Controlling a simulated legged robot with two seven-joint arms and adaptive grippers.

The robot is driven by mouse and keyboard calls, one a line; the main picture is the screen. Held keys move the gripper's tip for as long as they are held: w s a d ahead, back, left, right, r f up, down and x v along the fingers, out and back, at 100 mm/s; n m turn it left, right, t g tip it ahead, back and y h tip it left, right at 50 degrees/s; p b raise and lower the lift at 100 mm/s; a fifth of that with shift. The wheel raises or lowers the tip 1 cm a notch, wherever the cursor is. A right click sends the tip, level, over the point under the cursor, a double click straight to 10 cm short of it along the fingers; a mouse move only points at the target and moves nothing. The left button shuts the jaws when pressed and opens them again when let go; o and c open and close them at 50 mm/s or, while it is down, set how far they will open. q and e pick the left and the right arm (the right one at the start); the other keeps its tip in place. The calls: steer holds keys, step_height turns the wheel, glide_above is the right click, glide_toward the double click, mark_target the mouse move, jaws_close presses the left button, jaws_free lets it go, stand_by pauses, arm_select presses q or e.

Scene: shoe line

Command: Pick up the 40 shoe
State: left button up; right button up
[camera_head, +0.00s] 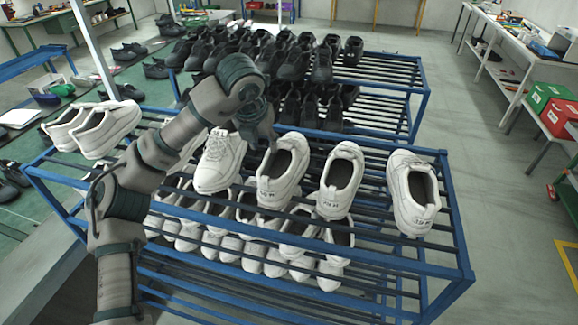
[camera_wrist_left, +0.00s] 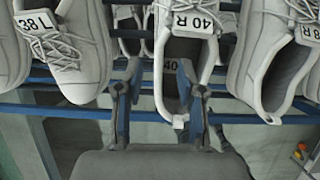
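A white shoe tagged 40 R (camera_wrist_left: 195,48) is in the middle of the left wrist view, heel towards my gripper. By its place in the row, it appears to be the white shoe (camera_head: 281,180) beside my gripper in the head view, though its tag is unreadable there. My left gripper (camera_wrist_left: 160,70) is open, its two fingers apart in front of the shoe's heel end. Contact cannot be told. In the head view the left gripper (camera_head: 258,128) is above and behind that shoe. My right gripper is not in view.
A shoe tagged 38 L (camera_wrist_left: 62,55) stands left of it and one tagged 38 R (camera_wrist_left: 268,70) right of it. The blue rack (camera_head: 455,225) holds more white shoes on a lower level. Black shoes (camera_head: 295,62) fill a rack behind.

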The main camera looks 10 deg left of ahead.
mark_target(268, 161)
arm_select(q)
steer(key=x, duration=0.4)
steer(key=shift+w+a+f, duration=0.1)
steer(key=shift+w+a, duration=0.25)
steer(key=shift+a, duration=0.05)
steer(key=shift+w+a+f, duration=0.25)
steer(key=shift+a+f, duration=0.3)
steer(key=shift+f, duration=0.35)
steer(key=f, duration=0.1)
steer(key=w+d+f+p, duration=0.1)
steer(key=w+f, duration=0.1)
steer(key=f, duration=0.1)
steer(key=shift+d, duration=0.5)
steer(key=shift+s, duration=0.1)
steer(key=shift+a, duration=0.25)
steer(key=c, duration=0.4)
steer(key=shift+a, duration=0.15)
jaws_close()
steer(key=shift+a+f, duration=0.1)
steer(key=shift+a, duration=0.05)
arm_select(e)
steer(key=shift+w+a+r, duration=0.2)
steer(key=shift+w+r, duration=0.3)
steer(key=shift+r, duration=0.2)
